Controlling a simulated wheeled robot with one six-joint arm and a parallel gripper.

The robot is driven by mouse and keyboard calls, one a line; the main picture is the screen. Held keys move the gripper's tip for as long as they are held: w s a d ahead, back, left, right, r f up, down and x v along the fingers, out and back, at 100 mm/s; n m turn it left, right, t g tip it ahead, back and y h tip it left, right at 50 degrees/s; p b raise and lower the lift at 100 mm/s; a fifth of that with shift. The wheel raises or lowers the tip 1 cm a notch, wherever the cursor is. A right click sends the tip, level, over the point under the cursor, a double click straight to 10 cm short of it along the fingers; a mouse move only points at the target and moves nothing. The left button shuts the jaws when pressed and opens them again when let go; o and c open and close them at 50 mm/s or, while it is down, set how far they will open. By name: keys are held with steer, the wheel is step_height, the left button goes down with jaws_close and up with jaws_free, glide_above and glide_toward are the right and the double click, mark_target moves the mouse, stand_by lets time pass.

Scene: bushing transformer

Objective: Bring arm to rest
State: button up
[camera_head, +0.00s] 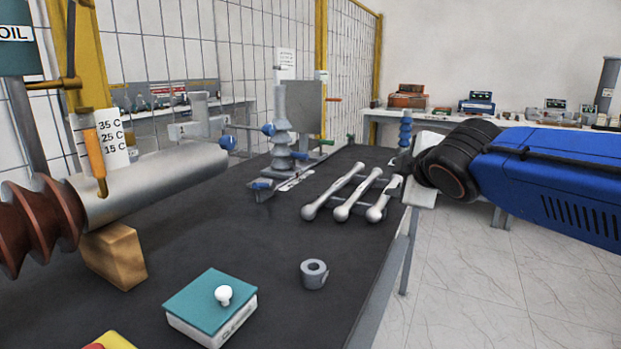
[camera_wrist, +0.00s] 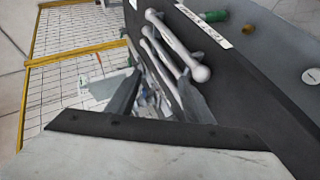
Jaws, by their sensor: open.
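My arm reaches in from the right in the head view, with a blue link (camera_head: 560,170) and a black joint, beside the right edge of the dark table. In the wrist view my gripper (camera_wrist: 160,78) is open, with its two grey fingers apart. Several silver rods with rounded ends (camera_wrist: 180,45) show beyond and between the fingers. They appear apart from the fingers, but the exact gap is hard to tell. In the head view the same kind of rods (camera_head: 343,205) lie on a rack on the table. My fingers are hidden or unclear there.
The dark table (camera_head: 250,240) bears a teal-topped box with a white knob (camera_head: 212,305), a grey ring (camera_head: 314,274), a wooden block (camera_head: 115,256) and a large silver cylinder with brown ribs (camera_head: 160,180). A yellow-framed mesh fence (camera_head: 350,70) stands behind. Tiled floor (camera_head: 480,290) is clear at right.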

steer(key=s+d+f+m+g+h, duration=0.1)
steer(key=s+d+f+m+g, duration=0.1)
steer(key=s+d+f+m, duration=0.4)
steer(key=s+d+f+m+g+h, duration=0.1)
steer(key=s+d+f+m+g, duration=0.2)
steer(key=s+f, duration=0.45)
steer(key=s+d+f+m+g+y, duration=0.1)
steer(key=s+f+m+g, duration=0.2)
steer(key=s+f+m, duration=0.3)
steer(key=s+f, duration=0.5)
steer(key=s, duration=0.1)
steer(key=shift+s+f, duration=0.1)
